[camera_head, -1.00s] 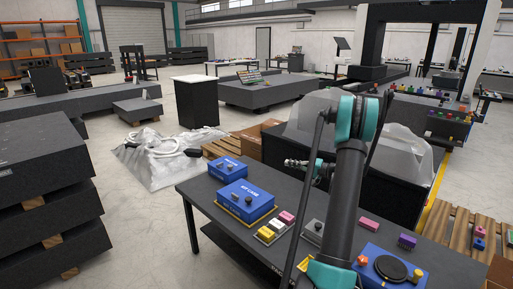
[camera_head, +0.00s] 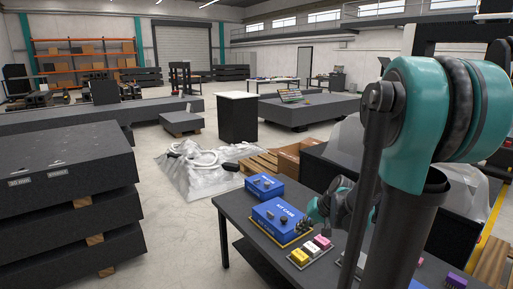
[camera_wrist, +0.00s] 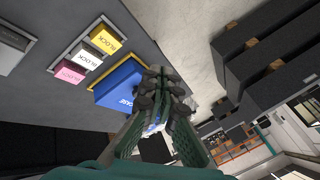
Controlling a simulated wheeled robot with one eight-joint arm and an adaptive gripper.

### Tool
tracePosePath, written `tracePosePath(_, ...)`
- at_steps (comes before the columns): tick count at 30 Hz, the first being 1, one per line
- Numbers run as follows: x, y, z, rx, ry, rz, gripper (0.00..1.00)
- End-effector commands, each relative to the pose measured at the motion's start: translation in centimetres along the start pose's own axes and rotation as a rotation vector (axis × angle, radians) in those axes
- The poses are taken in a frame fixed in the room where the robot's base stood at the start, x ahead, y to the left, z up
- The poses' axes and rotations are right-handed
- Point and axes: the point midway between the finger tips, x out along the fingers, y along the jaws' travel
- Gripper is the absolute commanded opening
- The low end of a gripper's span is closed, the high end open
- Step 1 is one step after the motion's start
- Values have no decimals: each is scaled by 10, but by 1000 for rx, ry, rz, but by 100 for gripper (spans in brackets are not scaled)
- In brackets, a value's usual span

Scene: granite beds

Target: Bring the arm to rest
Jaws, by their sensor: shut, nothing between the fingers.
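My arm (camera_head: 400,215) rises large on the right of the head view, its teal elbow close to the camera. It folds back down behind that link over the dark table (camera_head: 238,209). My gripper (camera_head: 304,227) is shut and empty, beside the right end of a blue kit case (camera_head: 272,213). In the wrist view my gripper (camera_wrist: 165,88) covers part of the blue case (camera_wrist: 116,84); I cannot tell how much gap lies between them. A second blue case (camera_head: 262,186) sits farther back on the table.
Yellow, white and pink blocks (camera_head: 322,242) lie in a tray right of the kit case. Stacked granite slabs (camera_head: 60,190) stand at the left. Bare floor (camera_head: 175,240) lies between them and the table. A cardboard box (camera_head: 290,158) and a pallet stand behind the table.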

Motion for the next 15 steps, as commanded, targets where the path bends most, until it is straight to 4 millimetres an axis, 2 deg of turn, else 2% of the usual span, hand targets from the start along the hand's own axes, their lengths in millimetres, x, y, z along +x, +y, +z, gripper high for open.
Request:
tracePosePath(1, -4, 1, 22, -26, -8, 44, 0)
tracePosePath(6, -16, 20, 81, -112, -15, 199, 0)
tracePosePath(12, -29, 46, 129, -200, -5, 344, 0)
tracePosePath(15, -32, 55, 142, -228, -1, 385, 0)
